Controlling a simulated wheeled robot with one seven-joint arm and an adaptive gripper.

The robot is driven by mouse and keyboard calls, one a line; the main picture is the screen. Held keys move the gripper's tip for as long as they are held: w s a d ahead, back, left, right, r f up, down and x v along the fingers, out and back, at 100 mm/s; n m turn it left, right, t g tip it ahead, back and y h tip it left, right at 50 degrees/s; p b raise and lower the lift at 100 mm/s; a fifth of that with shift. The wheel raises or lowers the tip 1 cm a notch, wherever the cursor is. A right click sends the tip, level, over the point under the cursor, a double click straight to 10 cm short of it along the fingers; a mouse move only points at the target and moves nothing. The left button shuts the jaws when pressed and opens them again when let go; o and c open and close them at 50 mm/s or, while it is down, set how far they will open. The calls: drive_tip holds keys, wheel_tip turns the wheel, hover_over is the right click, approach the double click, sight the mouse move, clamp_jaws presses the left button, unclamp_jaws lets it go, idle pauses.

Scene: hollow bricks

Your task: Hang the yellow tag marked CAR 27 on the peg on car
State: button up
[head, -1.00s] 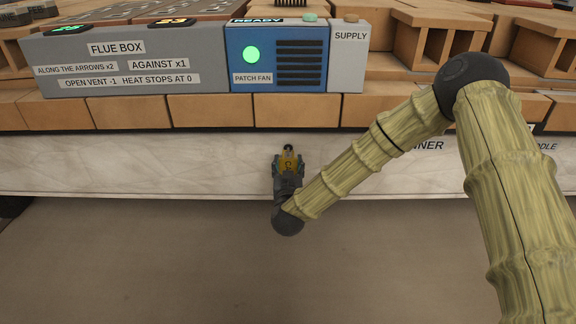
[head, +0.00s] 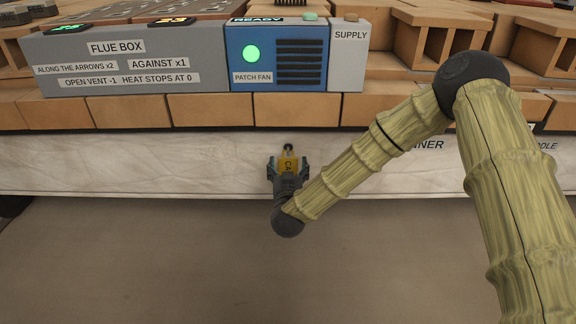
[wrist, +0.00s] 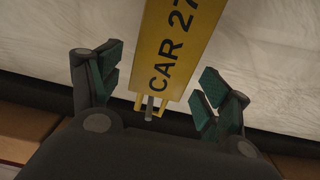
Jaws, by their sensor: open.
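The yellow tag (head: 288,163) lies against the pale side board of the car, just under a dark round peg end (head: 289,147). In the wrist view the tag (wrist: 176,50) reads CAR 27. A grey pin (wrist: 149,106) shows inside the small yellow loop at its end, and the tag appears to hang on it. My gripper (head: 288,170) is open around the tag. In the wrist view its fingers (wrist: 162,80) stand on both sides of the tag, with a gap on each side. The far end of the tag is cut off.
The pale board (head: 150,165) runs across the car below a row of bricks (head: 210,110). Above stand the grey flue box (head: 130,60) and the blue patch fan (head: 280,60). The floor (head: 150,260) in front is clear.

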drive_tip(key=s, duration=1.1)
drive_tip(key=shift+s, duration=0.2)
drive_tip(key=s+d+f+g+y+p, duration=0.1)
drive_tip(key=s+d+f+g, duration=0.2)
drive_tip(key=s+f, duration=0.35)
drive_tip(key=s+d+f+n+g+p, duration=0.1)
drive_tip(key=s+d+f+g+p, duration=0.15)
drive_tip(key=s+f, duration=0.4)
drive_tip(key=s+d+f+g+y, duration=0.1)
drive_tip(key=s+d+f+g, duration=0.35)
drive_tip(key=f, duration=0.45)
drive_tip(key=s+d+f+g+h+p, duration=0.1)
drive_tip(key=s+d+f+g, duration=0.2)
drive_tip(key=s, duration=0.5)
drive_tip(key=s+d+m+g+p, duration=0.1)
drive_tip(key=s+d+g, duration=0.1)
drive_tip(key=s+d, duration=0.45)
drive_tip(key=s+d+f+g+h+p, duration=0.1)
drive_tip(key=s+d+f+g, duration=0.15)
drive_tip(key=s, duration=0.65)
wheel_tip(320, 180, up, 38)
drive_tip(key=p, duration=3.8)
drive_tip(key=shift+s+d+r, duration=0.25)
drive_tip(key=shift+s+d, duration=0.05)
drive_tip(key=shift+d, duration=0.05)
drive_tip(key=shift+g, duration=0.25)
